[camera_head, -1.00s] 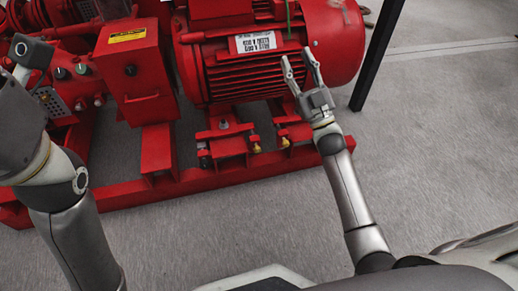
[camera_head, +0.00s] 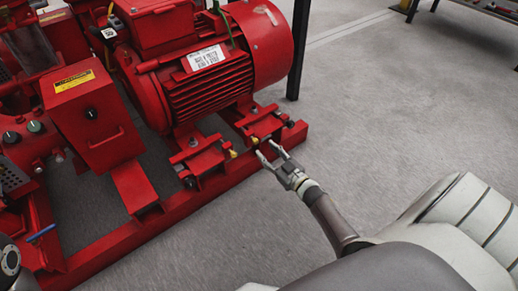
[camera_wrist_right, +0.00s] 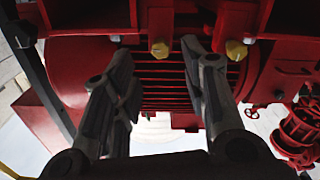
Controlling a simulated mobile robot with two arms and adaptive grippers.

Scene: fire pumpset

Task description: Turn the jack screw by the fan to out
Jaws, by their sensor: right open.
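The red motor (camera_head: 205,85) has its rounded fan end (camera_head: 262,45) at the upper right. Low on its near side, one brass jack screw head (camera_head: 255,139) sits by the foot nearer the fan. Another brass screw head (camera_head: 233,153) sits to its left. My right gripper (camera_head: 266,148) is open and empty, its fingertips close to the fan-side screw. In the right wrist view, one brass hex head (camera_wrist_right: 159,47) appears between the open fingers (camera_wrist_right: 155,60); any contact cannot be told. A second brass head (camera_wrist_right: 236,50) lies right of the fingers. My left gripper is out of view.
The red base rail (camera_head: 190,200) runs below the motor feet. A red control box (camera_head: 92,115) stands at the left. A dark post (camera_head: 298,50) rises behind the fan end. The grey floor (camera_head: 400,110) at the right is clear.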

